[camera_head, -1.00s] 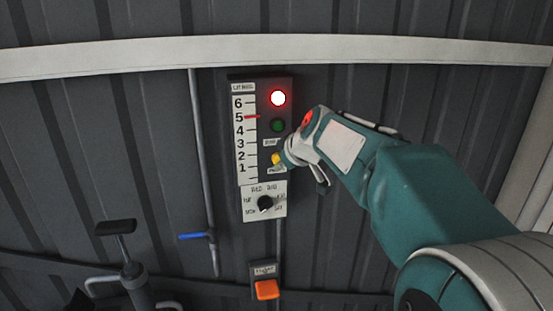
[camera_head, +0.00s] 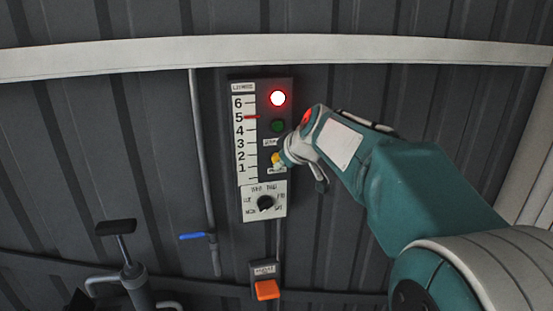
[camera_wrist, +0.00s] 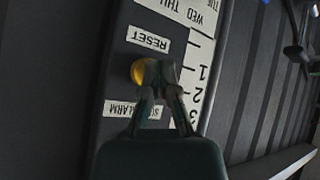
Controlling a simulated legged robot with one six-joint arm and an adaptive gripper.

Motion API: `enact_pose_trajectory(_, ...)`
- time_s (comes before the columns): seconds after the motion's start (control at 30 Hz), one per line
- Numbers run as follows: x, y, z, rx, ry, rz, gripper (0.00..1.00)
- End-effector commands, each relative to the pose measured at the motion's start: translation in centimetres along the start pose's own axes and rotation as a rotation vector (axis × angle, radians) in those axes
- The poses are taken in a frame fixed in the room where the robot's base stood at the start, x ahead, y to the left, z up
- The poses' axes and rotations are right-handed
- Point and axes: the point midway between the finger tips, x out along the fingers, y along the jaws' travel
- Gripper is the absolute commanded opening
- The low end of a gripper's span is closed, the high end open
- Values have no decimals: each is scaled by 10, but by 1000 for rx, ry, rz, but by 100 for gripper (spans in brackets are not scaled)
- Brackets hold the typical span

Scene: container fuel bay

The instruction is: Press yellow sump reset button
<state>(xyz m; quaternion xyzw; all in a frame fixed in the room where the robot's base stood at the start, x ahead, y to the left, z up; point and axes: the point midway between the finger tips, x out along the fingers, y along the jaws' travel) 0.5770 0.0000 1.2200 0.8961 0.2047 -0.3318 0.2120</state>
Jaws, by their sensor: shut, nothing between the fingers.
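The yellow reset button (camera_head: 276,158) is on the wall panel, below the dark green lamp. It also shows in the wrist view (camera_wrist: 138,72), beside a RESET label. My gripper (camera_head: 284,163) is shut and empty, with its tips right at the button. In the wrist view the closed fingertips (camera_wrist: 157,70) overlap the button's right edge and hide part of it. I cannot tell whether they touch it or whether the button is pushed in.
The panel (camera_head: 262,90) carries a lit red lamp (camera_head: 278,98), a green lamp (camera_head: 278,126), a level scale with a red mark at 5, and a black day dial (camera_head: 265,203). Nearby are a blue-handled valve (camera_head: 194,236), an orange switch (camera_head: 267,289) and a hand pump (camera_head: 133,270).

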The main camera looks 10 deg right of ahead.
Motion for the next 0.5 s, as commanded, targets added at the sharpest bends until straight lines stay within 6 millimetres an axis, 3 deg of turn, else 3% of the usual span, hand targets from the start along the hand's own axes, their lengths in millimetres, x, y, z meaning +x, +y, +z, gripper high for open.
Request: enact_pose_trajectory(0.5, 3, 2, -2, 0, 0, 0, 0)
